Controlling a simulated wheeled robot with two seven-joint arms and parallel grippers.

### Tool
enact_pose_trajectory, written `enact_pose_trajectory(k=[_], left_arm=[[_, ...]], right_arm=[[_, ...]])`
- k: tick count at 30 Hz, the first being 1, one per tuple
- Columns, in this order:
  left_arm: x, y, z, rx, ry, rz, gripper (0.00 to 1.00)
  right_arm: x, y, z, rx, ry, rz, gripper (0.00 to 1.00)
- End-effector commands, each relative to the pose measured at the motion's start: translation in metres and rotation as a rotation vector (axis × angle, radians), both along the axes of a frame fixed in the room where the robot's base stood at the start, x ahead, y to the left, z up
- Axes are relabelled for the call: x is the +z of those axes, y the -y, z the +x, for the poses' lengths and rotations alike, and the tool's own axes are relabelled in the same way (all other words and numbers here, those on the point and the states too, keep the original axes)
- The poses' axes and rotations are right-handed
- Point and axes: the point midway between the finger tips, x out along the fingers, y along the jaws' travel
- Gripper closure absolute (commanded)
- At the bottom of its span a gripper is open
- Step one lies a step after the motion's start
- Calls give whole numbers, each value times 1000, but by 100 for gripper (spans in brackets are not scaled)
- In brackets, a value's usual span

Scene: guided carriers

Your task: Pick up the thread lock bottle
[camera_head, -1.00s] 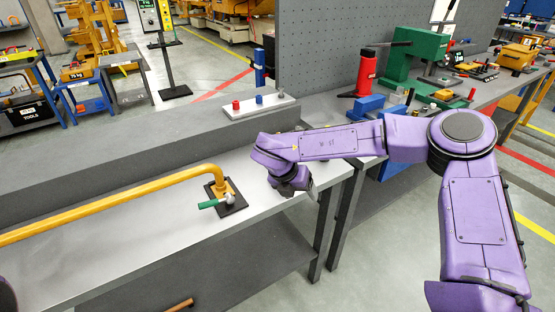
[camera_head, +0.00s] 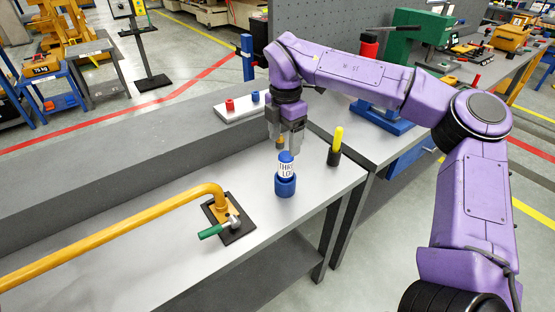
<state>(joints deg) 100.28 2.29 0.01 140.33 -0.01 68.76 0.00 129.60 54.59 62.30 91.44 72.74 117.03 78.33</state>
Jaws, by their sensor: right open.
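The thread lock bottle (camera_head: 286,170) has a white label with dark lettering and a blue cap. It stands upright in a blue round holder (camera_head: 285,187) near the right end of the grey bench. My right gripper (camera_head: 286,142) is open and points down, just above and behind the bottle's cap in the picture. Its fingers are apart from the bottle as far as I can tell. A small brownish piece shows between the fingers; I cannot tell what it is. My left gripper is out of view.
A yellow-handled tool in a black cup (camera_head: 335,147) stands right of the bottle. A yellow pipe with a green-handled valve (camera_head: 219,227) is at the left. A white plate with red and blue pieces (camera_head: 239,107) lies behind. The bench front (camera_head: 120,270) is bare.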

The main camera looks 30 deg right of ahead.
Motion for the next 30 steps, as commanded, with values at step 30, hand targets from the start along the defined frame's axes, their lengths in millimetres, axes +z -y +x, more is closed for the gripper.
enact_pose_trajectory(k=[30], left_arm=[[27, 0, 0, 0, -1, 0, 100]], right_arm=[[-104, 8, 0, -6, -1, -1, 68]])
